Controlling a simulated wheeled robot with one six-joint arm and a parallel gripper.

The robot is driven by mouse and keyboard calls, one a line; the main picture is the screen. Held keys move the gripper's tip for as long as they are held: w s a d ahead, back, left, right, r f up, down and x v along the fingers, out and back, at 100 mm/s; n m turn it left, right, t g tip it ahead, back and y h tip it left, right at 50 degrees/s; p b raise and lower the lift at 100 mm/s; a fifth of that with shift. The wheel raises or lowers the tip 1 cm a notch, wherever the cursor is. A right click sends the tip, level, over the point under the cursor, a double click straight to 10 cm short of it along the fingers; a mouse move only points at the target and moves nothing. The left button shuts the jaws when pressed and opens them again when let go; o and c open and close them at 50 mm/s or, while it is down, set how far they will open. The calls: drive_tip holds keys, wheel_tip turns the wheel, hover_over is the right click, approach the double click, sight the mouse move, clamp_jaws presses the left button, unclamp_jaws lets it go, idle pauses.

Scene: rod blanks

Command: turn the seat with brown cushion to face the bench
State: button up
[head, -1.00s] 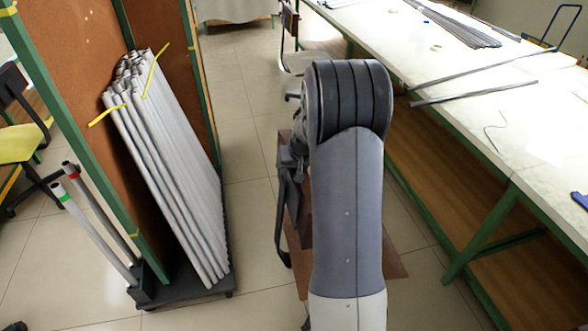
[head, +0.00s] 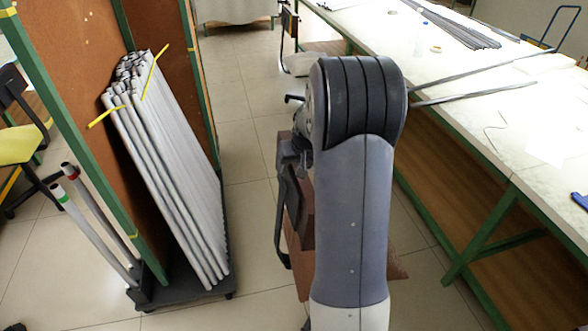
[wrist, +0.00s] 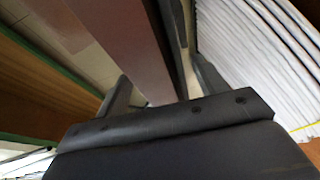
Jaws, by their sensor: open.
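The seat with the brown cushion (head: 398,265) stands on the floor behind my arm in the head view. Most of it is hidden, with brown parts showing on both sides of the arm. In the wrist view a long brown panel (wrist: 122,40), apparently part of this seat, runs in between the two fingers of my gripper (wrist: 160,68). The fingers are apart, one on each side of it; I cannot tell whether they touch it. The bench (head: 520,112), with a white top and green legs, runs along the right of the head view.
A rack of grey rods (head: 165,180) on a dark wheeled base stands at the left. A yellow-seated chair (head: 18,145) is at the far left. A pale seat (head: 300,63) is farther back. Tiled floor (head: 245,190) lies open between rack and arm. Rods lie on the bench.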

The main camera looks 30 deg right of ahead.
drive_tip(key=v, duration=0.7)
drive_tip(key=shift+s+r, duration=0.1)
drive_tip(key=shift+r, duration=0.15)
drive_tip(key=shift+f, duration=0.1)
drive_tip(key=x, duration=1.1)
drive_tip(key=shift+s+a, duration=0.1)
drive_tip(key=shift+s, duration=0.1)
